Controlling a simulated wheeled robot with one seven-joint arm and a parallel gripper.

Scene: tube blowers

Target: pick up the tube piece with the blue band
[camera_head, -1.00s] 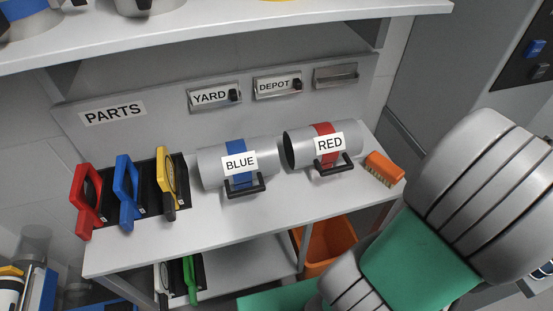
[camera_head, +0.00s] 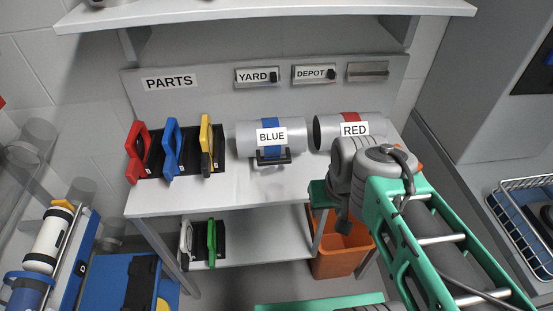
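The tube piece with the blue band (camera_head: 271,135) is a grey cylinder lying on its side on the white shelf. It has a white BLUE label and a dark handle at its front. The tube piece with the red band (camera_head: 330,128) lies to its right, labelled RED and partly covered by my arm. The wrist end of my arm is in front of the red-banded piece, right of the blue-banded one and apart from it in the picture. No gripper fingers can be made out, so their opening cannot be told.
Red (camera_head: 137,152), blue (camera_head: 171,150) and yellow (camera_head: 206,145) handled parts stand left of the tubes. A PARTS panel (camera_head: 210,92) stands behind, and an upper shelf (camera_head: 270,12) overhangs. An orange bin (camera_head: 338,262) is below. The shelf's front strip is clear.

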